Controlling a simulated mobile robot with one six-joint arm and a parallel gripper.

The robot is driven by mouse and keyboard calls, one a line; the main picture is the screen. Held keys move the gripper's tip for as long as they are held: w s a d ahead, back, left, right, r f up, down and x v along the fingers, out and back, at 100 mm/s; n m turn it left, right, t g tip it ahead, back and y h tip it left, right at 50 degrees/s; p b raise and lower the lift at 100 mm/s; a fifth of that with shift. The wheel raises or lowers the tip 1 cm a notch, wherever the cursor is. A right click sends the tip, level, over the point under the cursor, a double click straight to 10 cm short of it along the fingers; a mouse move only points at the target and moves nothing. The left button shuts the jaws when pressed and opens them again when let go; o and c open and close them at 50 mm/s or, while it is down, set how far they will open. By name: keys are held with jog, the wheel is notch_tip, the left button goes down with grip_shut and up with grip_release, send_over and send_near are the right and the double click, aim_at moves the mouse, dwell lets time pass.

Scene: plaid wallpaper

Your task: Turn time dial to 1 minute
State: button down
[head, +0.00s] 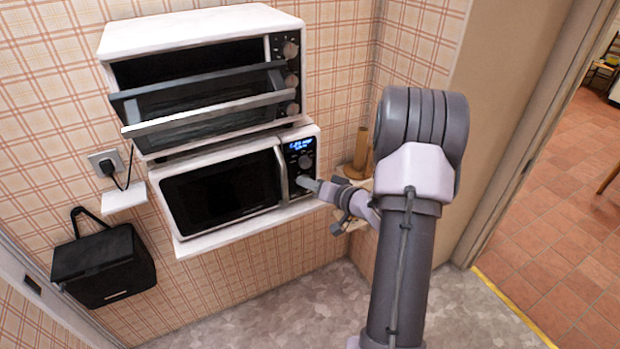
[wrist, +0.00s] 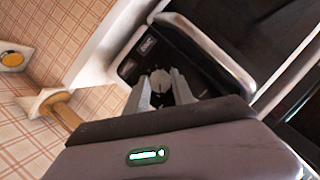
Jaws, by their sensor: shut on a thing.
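The white microwave (head: 222,190) with a black door stands on a shelf, and its control panel is on the right. The panel has a lit blue display (head: 301,146), too small to read, and an upper round dial (head: 305,161). My gripper (head: 309,184) reaches the lower part of the panel from the right and hides what is there in the head view. In the wrist view, my gripper (wrist: 160,88) has its two fingers on either side of a round dial (wrist: 159,80), shut on it. I cannot read any marks around this dial.
A toaster oven (head: 200,75) with its glass door partly open sits above the microwave. The microwave's door handle (head: 281,170) is just left of the panel. A wooden holder (head: 361,150) stands in the corner to the right. A black bin (head: 104,265) hangs at left.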

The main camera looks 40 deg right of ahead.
jog(key=shift+m+t+y+p, duration=0.3)
jog(key=shift+m+y+p, duration=0.15)
jog(key=shift+m, duration=0.25)
jog(key=c, duration=1.1)
grip_release()
jog(key=p+v, duration=0.2)
jog(key=v, duration=1.5)
jog(key=shift+s+p, duration=0.2)
jog(key=shift+p, duration=0.2)
jog(key=shift+w+d, duration=0.1)
